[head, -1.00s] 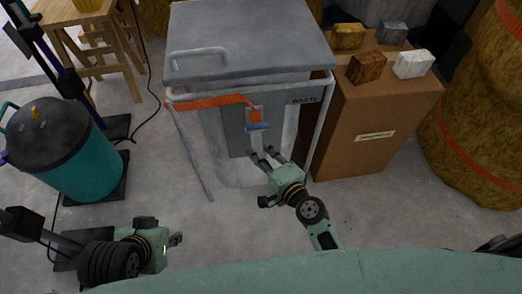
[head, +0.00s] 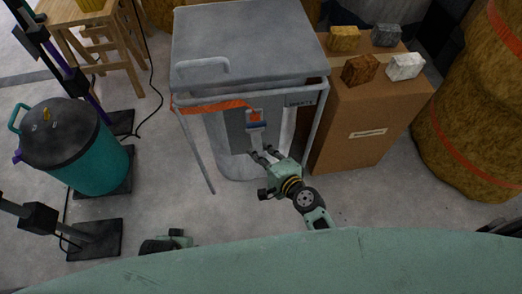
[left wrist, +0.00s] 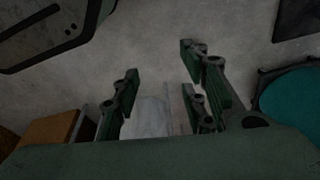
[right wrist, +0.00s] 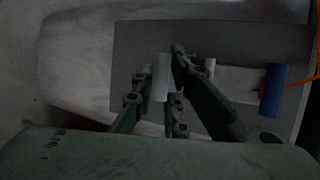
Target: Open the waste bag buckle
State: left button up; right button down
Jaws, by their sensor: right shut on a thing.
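The grey waste bin (head: 250,40) stands ahead in the head view, with a dark panel on its front. My right gripper (head: 262,153) is below these, shut on a pale bar (right wrist: 160,77) in front of the panel. My left gripper (head: 178,238) is low in the head view, partly hidden; the left wrist view shows its fingers apart and empty.
An orange strap (head: 212,105) runs along the bin's front rail. A cardboard box (head: 370,125) with several blocks on top stands right of the bin. A teal drum (head: 75,145) stands at the left. Floor between drum and bin is clear.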

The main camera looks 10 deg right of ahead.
pick_arm(q)
jog(key=shift+s+a+f+p, duration=0.15)
jog(key=shift+s+f, duration=0.25)
jog(key=shift+f, duration=0.45)
jog(key=shift+s+d+f+p, duration=0.1)
jog(key=shift+s+f+p, duration=0.25)
jog(key=shift+f, duration=0.45)
jog(key=shift+s+a+f+p, duration=0.1)
jog(key=shift+s+f, duration=0.35)
jog(key=shift+f, duration=0.4)
pick_arm(e)
jog(key=shift+s+f, duration=0.1)
jog(key=shift+s, duration=0.1)
jog(key=c, duration=1.7)
grip_release()
jog(key=shift+w, duration=0.1)
jog(key=shift+c, duration=0.2)
jog(key=v, duration=1.2)
jog(key=shift+r, duration=0.3)
